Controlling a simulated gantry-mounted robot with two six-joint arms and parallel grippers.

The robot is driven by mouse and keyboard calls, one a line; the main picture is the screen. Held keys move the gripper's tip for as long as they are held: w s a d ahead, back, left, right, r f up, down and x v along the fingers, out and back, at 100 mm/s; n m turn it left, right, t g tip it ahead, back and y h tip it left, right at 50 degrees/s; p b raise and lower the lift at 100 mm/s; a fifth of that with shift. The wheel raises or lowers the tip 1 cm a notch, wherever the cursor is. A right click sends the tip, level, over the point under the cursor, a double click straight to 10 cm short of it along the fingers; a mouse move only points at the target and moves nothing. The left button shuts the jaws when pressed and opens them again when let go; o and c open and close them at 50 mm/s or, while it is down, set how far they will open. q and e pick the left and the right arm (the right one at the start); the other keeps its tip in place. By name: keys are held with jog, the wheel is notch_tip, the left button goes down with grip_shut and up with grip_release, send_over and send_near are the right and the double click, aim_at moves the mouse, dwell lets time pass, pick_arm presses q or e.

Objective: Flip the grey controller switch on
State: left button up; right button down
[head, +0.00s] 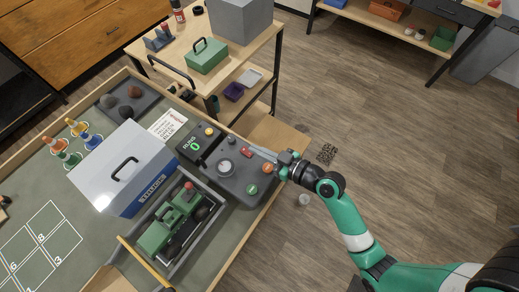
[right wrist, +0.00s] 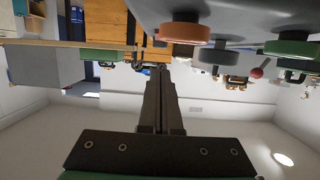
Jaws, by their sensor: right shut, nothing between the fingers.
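The grey controller (head: 237,181) lies on the right side of the workbench. Its top carries a round grey knob (head: 225,166), a red part (head: 246,153), an orange button (head: 267,168) and a green button (head: 252,189). I cannot clearly tell the switch or its position. The right wrist view is upside down, with the controller's underside-up discs at the top. My left gripper is not visible.
A black counter box (head: 197,143) showing 0 adjoins the controller. A wooden side table (head: 172,62) with a green box stands behind. Floor to the right is open.

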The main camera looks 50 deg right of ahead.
jog(key=v, duration=0.2)
jog(key=b+v, duration=0.1)
jog(key=v, duration=0.1)
jog(key=f+b+v, duration=0.1)
jog(key=v, duration=0.1)
jog(key=shift+s+d, duration=0.2)
jog(key=shift+s, duration=0.25)
pick_arm(q)
jog(key=shift+p, duration=0.55)
pick_arm(e)
jog(key=v, duration=0.3)
jog(key=shift+s, duration=0.15)
jog(key=shift+a, duration=0.1)
